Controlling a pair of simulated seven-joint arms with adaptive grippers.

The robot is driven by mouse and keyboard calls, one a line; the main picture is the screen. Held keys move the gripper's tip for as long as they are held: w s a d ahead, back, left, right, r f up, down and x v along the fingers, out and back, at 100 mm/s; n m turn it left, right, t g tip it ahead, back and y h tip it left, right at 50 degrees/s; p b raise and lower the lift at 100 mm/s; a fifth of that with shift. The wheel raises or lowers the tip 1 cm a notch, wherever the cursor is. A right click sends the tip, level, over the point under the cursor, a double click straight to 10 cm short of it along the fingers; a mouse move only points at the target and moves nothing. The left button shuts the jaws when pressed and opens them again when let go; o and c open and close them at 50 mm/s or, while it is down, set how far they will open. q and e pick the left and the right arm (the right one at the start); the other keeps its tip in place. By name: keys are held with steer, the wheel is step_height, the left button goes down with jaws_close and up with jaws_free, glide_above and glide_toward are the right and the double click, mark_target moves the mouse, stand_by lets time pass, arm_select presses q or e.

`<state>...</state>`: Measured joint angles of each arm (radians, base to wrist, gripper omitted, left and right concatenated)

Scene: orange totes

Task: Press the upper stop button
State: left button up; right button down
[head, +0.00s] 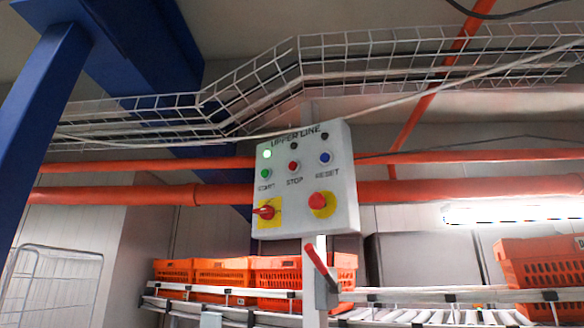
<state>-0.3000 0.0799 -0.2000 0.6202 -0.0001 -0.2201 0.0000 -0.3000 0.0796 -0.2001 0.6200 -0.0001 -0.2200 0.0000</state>
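The control box (306,215) is a light grey panel on a post in the middle of the head view, labelled "UPPER LINE". Its red stop button (293,166) sits in the middle of the button row, above the label "STOP". A green start button (266,174) is to its left and a blue reset button (325,158) to its right. Lower down are a red rotary switch (265,212) on yellow and a red mushroom button (318,200) on yellow. Neither of my grippers is in view.
Orange totes (222,270) stand on a roller conveyor (420,295) behind and below the box, with another tote (535,266) at the right. Orange pipes (130,195) run behind the box. A wire cable tray (390,55) hangs above. A blue steel column (40,110) stands at the left.

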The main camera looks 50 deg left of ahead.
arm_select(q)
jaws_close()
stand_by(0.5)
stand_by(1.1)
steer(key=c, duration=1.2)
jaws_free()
